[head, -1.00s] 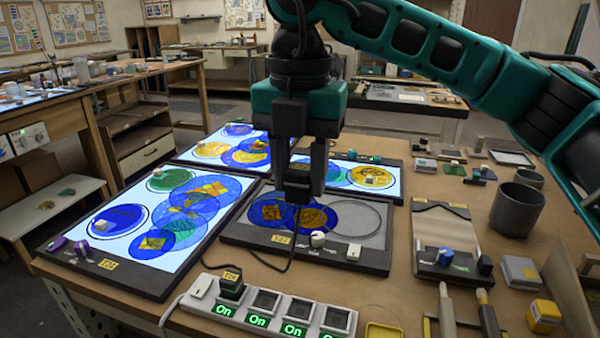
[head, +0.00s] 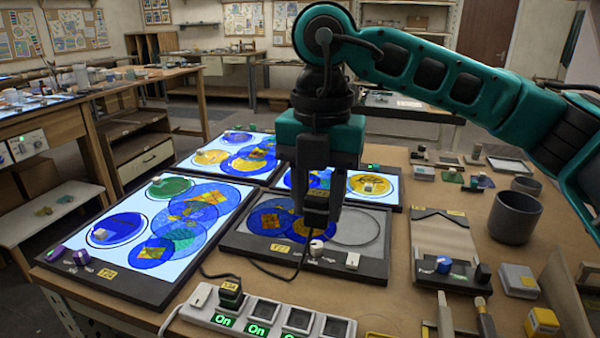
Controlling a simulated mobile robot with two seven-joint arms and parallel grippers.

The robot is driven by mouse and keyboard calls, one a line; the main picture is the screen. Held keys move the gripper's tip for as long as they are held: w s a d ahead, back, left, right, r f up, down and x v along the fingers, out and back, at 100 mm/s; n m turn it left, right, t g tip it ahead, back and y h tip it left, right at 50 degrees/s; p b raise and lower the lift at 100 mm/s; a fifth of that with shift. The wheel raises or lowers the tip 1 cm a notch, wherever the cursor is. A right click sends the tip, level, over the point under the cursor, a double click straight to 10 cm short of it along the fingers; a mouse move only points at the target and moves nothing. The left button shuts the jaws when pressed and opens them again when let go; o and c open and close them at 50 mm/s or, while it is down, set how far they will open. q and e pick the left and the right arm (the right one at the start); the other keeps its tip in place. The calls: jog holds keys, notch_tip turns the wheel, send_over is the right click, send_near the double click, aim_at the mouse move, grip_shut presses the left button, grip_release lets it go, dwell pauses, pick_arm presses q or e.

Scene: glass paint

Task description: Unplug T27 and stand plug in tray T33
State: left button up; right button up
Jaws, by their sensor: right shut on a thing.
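My right gripper (head: 317,212) hangs over the dark grey light panel (head: 350,213), whose yellow tag seems to read T27. It is shut on a black plug (head: 316,204), held above the panel. A thin black cable loops down from the plug across the panel's front edge. That panel is unlit, while its neighbours glow. The white power strip (head: 215,318) stands in front, with one black plug (head: 231,293) in its left socket and green "On" signs. A small yellow tray (head: 378,335) is cut off at the bottom edge; I cannot read a T33 label. My left gripper is out of view.
Lit panels with coloured glass discs lie left (head: 130,277) and behind. A grey cup (head: 514,216), a board with a blue knob (head: 444,264), brushes and small blocks crowd the right side. Bare table shows between the strip and the board.

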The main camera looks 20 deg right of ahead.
jog(key=s+d+f+b, duration=0.1)
jog(key=s+d+f, duration=0.1)
jog(key=f, duration=0.3)
jog(key=s+d+f+b, duration=0.1)
jog(key=s+d+f, duration=0.2)
jog(key=f, duration=0.3)
jog(key=s+d+f+b, duration=0.1)
jog(key=s+d+f, duration=0.2)
jog(key=f, duration=0.2)
jog(key=shift+s+d+f, duration=0.25)
jog(key=shift+d+f, duration=0.05)
jog(key=shift+d, duration=0.05)
jog(key=shift+f+b, duration=0.75)
jog(key=shift+f, duration=0.4)
jog(key=shift+f+b, duration=0.6)
jog(key=shift+f, duration=0.35)
jog(key=shift+f+b, duration=0.2)
jog(key=shift+b, duration=0.15)
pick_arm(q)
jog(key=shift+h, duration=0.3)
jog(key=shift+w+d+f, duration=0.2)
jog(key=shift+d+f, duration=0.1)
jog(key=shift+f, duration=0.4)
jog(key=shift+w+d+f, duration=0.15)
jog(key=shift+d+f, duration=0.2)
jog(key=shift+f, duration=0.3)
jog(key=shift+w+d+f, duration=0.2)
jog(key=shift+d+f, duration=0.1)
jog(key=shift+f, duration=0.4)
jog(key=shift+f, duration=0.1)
